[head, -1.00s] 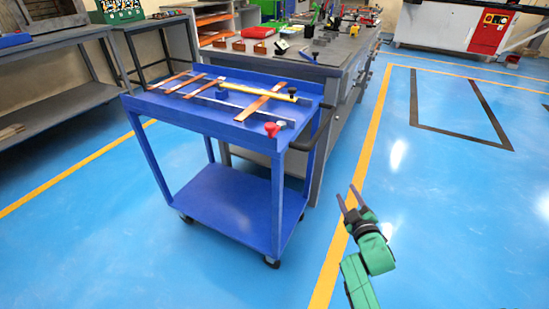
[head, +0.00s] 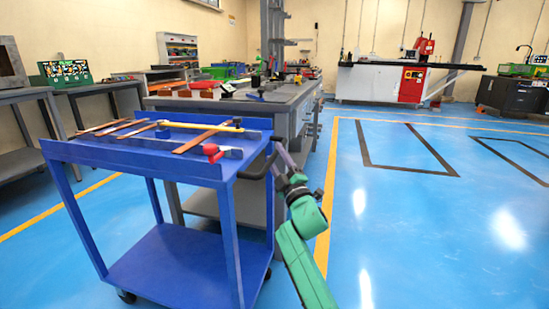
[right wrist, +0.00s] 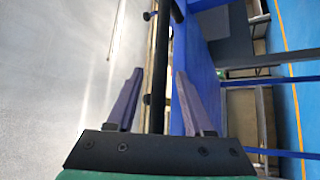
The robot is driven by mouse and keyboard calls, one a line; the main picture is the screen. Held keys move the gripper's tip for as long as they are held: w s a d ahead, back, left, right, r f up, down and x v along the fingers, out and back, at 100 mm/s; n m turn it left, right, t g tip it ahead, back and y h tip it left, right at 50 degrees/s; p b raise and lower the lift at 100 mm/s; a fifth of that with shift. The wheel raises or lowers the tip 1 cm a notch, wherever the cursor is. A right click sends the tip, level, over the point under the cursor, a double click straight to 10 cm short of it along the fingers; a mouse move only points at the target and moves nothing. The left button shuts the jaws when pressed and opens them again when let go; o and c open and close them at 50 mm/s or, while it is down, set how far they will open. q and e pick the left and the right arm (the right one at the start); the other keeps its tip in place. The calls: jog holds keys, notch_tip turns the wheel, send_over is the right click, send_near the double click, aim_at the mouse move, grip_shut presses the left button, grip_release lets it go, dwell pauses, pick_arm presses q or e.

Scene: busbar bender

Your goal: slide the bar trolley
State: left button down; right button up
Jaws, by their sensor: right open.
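The blue bar trolley (head: 185,270) stands at the left in the head view, with a top tray and a lower shelf. Its black handle (head: 258,175) sticks out from the right side of the top. My right gripper (head: 281,152) is open at this handle. In the right wrist view the black handle bar (right wrist: 161,55) runs between the two spread fingers of the gripper (right wrist: 158,75); I cannot tell whether they touch it. Copper bars (head: 205,140) and a yellow-handled tool (head: 200,126) lie on the trolley top. My left gripper is not in view.
A grey workbench (head: 285,108) with tools stands right behind the trolley. Another grey bench (head: 20,93) is at the left wall. Open blue floor (head: 420,235) with yellow lines lies to the right. A red and white machine (head: 411,84) stands far back.

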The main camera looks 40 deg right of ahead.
jog(key=shift+w+d+r, duration=0.15)
jog(key=shift+w+r, duration=0.05)
jog(key=shift+w, duration=0.3)
grip_shut()
jog(key=shift+f, duration=0.1)
dwell(1.0)
